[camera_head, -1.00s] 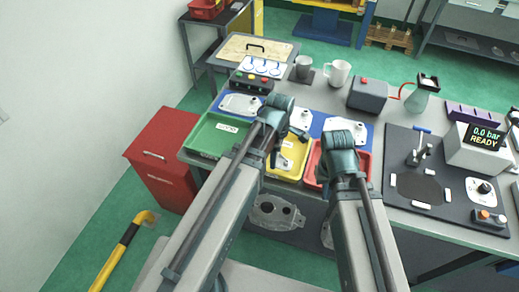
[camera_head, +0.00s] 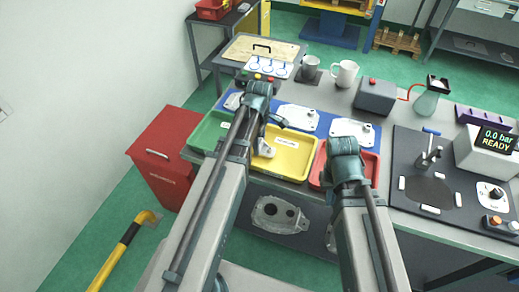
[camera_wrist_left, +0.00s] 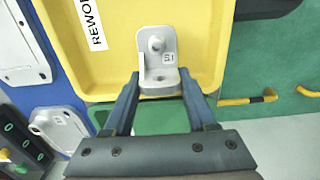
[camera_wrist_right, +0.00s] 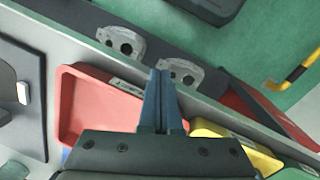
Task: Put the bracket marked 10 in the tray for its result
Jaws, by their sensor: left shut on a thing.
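My left gripper (camera_wrist_left: 155,100) is shut on a light grey L-shaped bracket (camera_wrist_left: 158,82). Its small label looks like 10, turned in the picture. In the head view the bracket (camera_head: 266,147) is at the left end of the yellow tray (camera_head: 290,170), below my left gripper (camera_head: 262,128). The yellow tray (camera_wrist_left: 110,70) has a label starting REWO in the left wrist view. I cannot tell whether the bracket touches the tray floor. My right gripper (camera_wrist_right: 160,100) is shut and empty; in the head view it (camera_head: 345,172) hangs by the red tray (camera_head: 371,170).
A green tray (camera_head: 203,135) lies left of the yellow one. Pale plates (camera_head: 298,117) lie on a blue mat behind the trays. A red bin (camera_head: 165,150) stands at the left.

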